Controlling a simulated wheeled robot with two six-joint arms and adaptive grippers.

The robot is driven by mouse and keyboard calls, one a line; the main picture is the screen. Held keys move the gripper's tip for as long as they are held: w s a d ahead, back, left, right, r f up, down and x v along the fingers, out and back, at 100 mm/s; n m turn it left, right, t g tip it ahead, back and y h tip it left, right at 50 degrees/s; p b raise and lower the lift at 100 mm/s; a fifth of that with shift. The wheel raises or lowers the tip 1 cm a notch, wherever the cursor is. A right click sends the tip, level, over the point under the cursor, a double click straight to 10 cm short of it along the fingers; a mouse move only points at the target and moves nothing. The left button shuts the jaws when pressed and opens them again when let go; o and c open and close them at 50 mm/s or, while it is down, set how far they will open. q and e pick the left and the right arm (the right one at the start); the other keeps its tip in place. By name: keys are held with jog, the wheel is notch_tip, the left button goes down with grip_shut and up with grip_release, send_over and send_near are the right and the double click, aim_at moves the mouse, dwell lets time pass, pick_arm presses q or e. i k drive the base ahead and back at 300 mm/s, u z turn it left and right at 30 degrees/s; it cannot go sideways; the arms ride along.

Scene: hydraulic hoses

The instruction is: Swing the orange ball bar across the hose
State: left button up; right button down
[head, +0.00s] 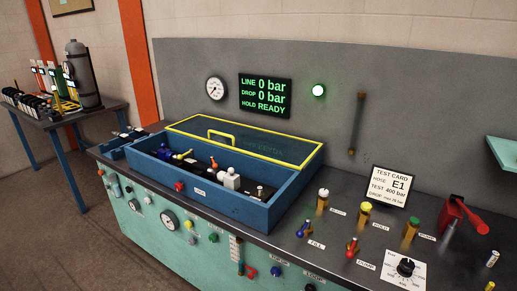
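Inside the blue box (225,213) on the bench, a small part with an orange top (213,160) stands near the middle; it may be the orange ball bar, but it is too small to tell how it is turned. A white block (231,180) is to its right, and parts with blue and yellow (165,154) are to its left. I cannot clearly make out a hose in the box. A dark hose-like piece with brown ends (356,123) hangs upright on the grey back panel. Neither of my grippers is in view.
A yellow-framed lid (245,141) with a handle lies along the box's back. A green-lit display (265,95) reads 0 bar and READY. Valves, a test card (391,186) and a red lever (465,215) stand at the right. A side table (60,118) holds a grey cylinder.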

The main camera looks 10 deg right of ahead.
aim_at(215, 166)
jog(key=u, duration=0.15)
jog(key=i, duration=1)
jog(key=u, duration=0.55)
